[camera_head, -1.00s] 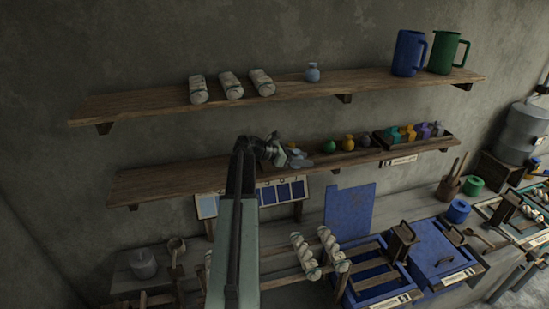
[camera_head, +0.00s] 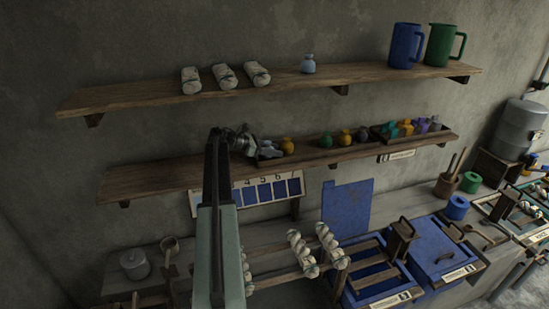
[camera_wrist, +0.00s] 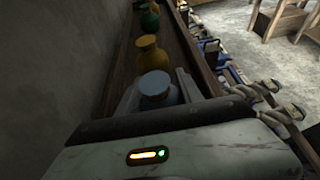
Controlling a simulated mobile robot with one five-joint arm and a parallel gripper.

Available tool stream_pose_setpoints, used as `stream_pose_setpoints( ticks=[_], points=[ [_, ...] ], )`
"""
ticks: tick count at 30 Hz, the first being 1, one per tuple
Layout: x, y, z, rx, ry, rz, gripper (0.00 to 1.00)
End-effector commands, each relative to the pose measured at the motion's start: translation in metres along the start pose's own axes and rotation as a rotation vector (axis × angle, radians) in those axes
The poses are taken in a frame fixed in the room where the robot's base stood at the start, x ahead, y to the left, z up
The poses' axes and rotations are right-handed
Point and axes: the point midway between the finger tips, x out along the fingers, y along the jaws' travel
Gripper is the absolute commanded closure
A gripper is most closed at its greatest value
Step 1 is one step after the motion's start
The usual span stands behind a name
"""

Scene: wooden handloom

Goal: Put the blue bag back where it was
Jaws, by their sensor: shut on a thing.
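My gripper (camera_wrist: 160,98) is shut on a light blue bag (camera_wrist: 157,86), which sits between the two pale fingers in the wrist view. In the head view my gripper (camera_head: 266,150) is at the lower shelf (camera_head: 165,180), left of a yellow bag (camera_head: 287,146). The held bag is hard to make out there. The yellow bag (camera_wrist: 151,54) stands just beyond the held one in the wrist view, with a green bag (camera_wrist: 149,20) further on. I cannot tell whether the held bag touches the shelf. Another small blue bag (camera_head: 308,65) stands on the upper shelf (camera_head: 290,89).
The lower shelf's left part is bare. A numbered blue swatch card (camera_head: 265,193) hangs below my gripper.

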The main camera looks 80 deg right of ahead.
Motion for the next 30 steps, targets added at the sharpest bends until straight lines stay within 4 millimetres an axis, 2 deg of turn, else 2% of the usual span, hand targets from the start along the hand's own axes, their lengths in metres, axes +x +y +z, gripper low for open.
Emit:
stream_pose_setpoints(
  ticks=[9, 10, 12, 23, 26, 30],
  points=[
    [0.002, 0.000, -0.003, 0.000, 0.000, -0.001, 1.00],
    [0.002, 0.000, -0.003, 0.000, 0.000, -0.001, 0.54],
    [0.002, -0.001, -0.002, 0.000, 0.000, -0.001, 0.35],
    [0.000, -0.001, 0.003, 0.001, 0.000, -0.002, 0.35],
    [-0.014, -0.001, 0.004, 0.000, 0.000, -0.001, 0.35],
    [-0.050, -0.001, 0.006, 0.000, 0.000, 0.000, 0.35]
  ],
)
